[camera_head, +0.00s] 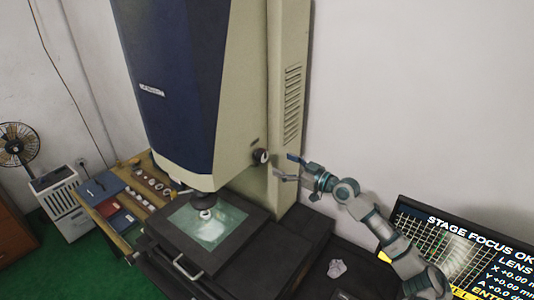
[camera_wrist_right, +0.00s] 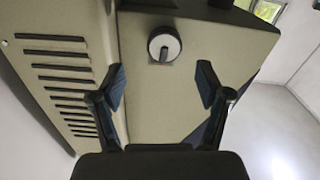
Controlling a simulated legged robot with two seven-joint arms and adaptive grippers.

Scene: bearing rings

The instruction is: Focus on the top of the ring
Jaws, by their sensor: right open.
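A small pale ring (camera_head: 206,214) lies on the lit glass stage (camera_head: 231,217), right below the dark lens of the tall blue and beige measuring machine (camera_head: 180,75). A round focus knob (camera_head: 261,157) sticks out of the machine's side; it also shows in the right wrist view (camera_wrist_right: 164,44), with a pale face and a dark rim. My right gripper (camera_head: 283,167) is open and empty, just right of the knob and apart from it. In the wrist view its two fingers (camera_wrist_right: 162,84) stand wide apart, with the knob beyond and between them. My left gripper is not in view.
A monitor (camera_head: 462,250) at the lower right reads "STAGE FOCUS OK". A crumpled white piece (camera_head: 337,268) lies on the dark surface beside my right arm. A wooden bench (camera_head: 125,238) at the left holds several rings and boxes. The wall behind my right gripper is clear.

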